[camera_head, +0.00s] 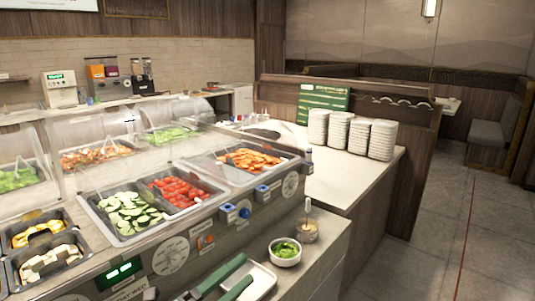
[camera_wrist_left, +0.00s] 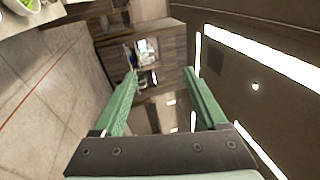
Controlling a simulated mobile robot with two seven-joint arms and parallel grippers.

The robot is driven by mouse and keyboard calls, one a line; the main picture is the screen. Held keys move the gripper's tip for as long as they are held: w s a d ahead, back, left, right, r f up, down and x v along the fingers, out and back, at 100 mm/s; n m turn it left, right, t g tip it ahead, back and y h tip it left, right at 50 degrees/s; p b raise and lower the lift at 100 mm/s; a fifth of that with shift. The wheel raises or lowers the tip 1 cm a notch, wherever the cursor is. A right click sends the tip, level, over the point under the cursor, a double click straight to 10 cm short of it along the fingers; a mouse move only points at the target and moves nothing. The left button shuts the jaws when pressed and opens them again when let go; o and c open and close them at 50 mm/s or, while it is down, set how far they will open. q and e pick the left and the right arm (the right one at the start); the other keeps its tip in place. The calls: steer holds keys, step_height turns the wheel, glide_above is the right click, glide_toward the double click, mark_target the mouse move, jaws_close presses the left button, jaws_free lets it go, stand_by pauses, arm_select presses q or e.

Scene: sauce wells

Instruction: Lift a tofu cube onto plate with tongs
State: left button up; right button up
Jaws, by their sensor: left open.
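My left gripper (camera_head: 247,268) reaches in at the bottom of the head view, with two green fingers spread apart and nothing between them. In the left wrist view the same gripper (camera_wrist_left: 160,73) is open and empty, facing the room. A white plate or tray (camera_head: 264,282) lies on the front ledge beside the fingers, partly hidden by them; its bare part looks empty. I cannot make out a tofu cube for certain. A pan at the lower left holds pale pieces (camera_head: 50,263) that I cannot identify. No tongs are clear enough to tell. My right gripper is not in view.
Food pans hold cucumber slices (camera_head: 128,213), tomatoes (camera_head: 182,189) and carrots (camera_head: 249,159), with a clear guard (camera_head: 90,140) above the counter. A bowl of greens (camera_head: 285,251) and a small jar (camera_head: 308,231) stand on the ledge. Stacked plates (camera_head: 340,130) stand at the back right.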

arm_select(q)
step_height(320, 180, down, 12)
steer(key=a+f+m+g+y, duration=0.1)
steer(key=m+g+y, duration=0.3)
steer(key=m+g, duration=0.65)
steer(key=a+f+y, duration=0.1)
steer(key=a+y, duration=0.2)
steer(key=a, duration=0.4)
steer(key=a+f+g+y, duration=0.1)
steer(key=a+y, duration=0.3)
steer(key=a, duration=0.4)
steer(key=a+f+g+y, duration=0.1)
steer(key=a+f+y, duration=0.2)
steer(key=a, duration=0.5)
steer(key=shift+w+f+y, duration=0.25)
steer(key=shift+w+y, duration=0.1)
steer(key=shift+y, duration=0.15)
steer(key=shift+f+m+g, duration=0.1)
steer(key=shift+m+g, duration=0.15)
steer(key=f+b, duration=0.2)
steer(key=f, duration=0.1)
steer(key=f+b, duration=0.2)
steer(key=f, duration=0.1)
steer(key=w+f+b, duration=0.1)
steer(key=f+b, duration=0.1)
steer(key=b, duration=0.1)
steer(key=shift+d+f, duration=0.2)
steer(key=shift+f, duration=0.2)
steer(key=shift+s, duration=0.1)
steer(key=shift+c, duration=0.4)
